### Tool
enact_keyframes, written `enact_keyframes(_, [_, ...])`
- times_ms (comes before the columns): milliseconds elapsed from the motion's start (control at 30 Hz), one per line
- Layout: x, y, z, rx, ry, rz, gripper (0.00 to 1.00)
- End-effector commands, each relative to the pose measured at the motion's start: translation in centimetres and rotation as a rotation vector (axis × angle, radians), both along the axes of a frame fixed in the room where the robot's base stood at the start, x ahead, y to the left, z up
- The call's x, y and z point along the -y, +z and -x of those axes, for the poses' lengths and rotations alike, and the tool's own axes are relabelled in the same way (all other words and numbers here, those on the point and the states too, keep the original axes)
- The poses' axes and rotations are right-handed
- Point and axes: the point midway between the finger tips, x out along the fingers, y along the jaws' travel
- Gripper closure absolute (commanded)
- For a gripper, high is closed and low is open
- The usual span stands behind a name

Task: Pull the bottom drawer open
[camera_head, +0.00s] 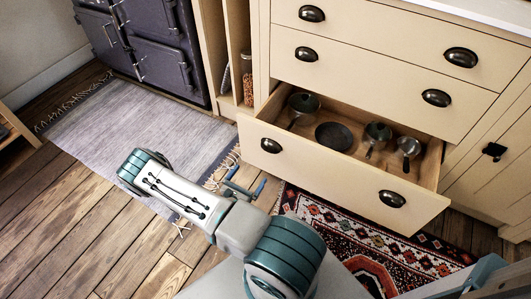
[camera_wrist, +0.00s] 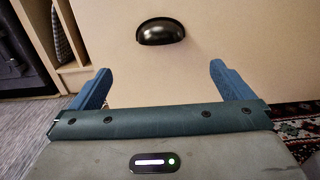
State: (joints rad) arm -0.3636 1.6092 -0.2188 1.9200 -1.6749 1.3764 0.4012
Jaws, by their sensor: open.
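The bottom drawer (camera_head: 330,187) of the cream cabinet stands pulled out, with its inside showing in the head view. Its front carries two dark cup handles, a left one (camera_head: 271,146) and a right one (camera_head: 392,199). Pots and a dark pan (camera_head: 333,135) lie inside. My gripper (camera_head: 246,187) is in front of the drawer's left part, low, near the left handle. In the wrist view my gripper (camera_wrist: 160,88) has its blue fingers wide apart and nothing between them. One dark cup handle (camera_wrist: 161,31) shows ahead, beyond the fingertips and apart from them.
Two drawers above are shut, the middle one (camera_head: 365,83) directly over the open one. A patterned red rug (camera_head: 365,245) lies below the drawer, and a grey rug (camera_head: 130,115) lies at left before a dark stove (camera_head: 150,45). Bare wooden floor is free at lower left.

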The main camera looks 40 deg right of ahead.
Motion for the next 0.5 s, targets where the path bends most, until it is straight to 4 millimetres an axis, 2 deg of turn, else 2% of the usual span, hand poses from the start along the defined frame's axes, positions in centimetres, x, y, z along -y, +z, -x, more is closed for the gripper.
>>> enact_keyframes(167, [2.1,-0.1,-0.8,0.001,-0.002,0.003,0.00])
enact_keyframes(500, [8.7,-0.2,-3.5,0.004,-0.003,0.001,0.00])
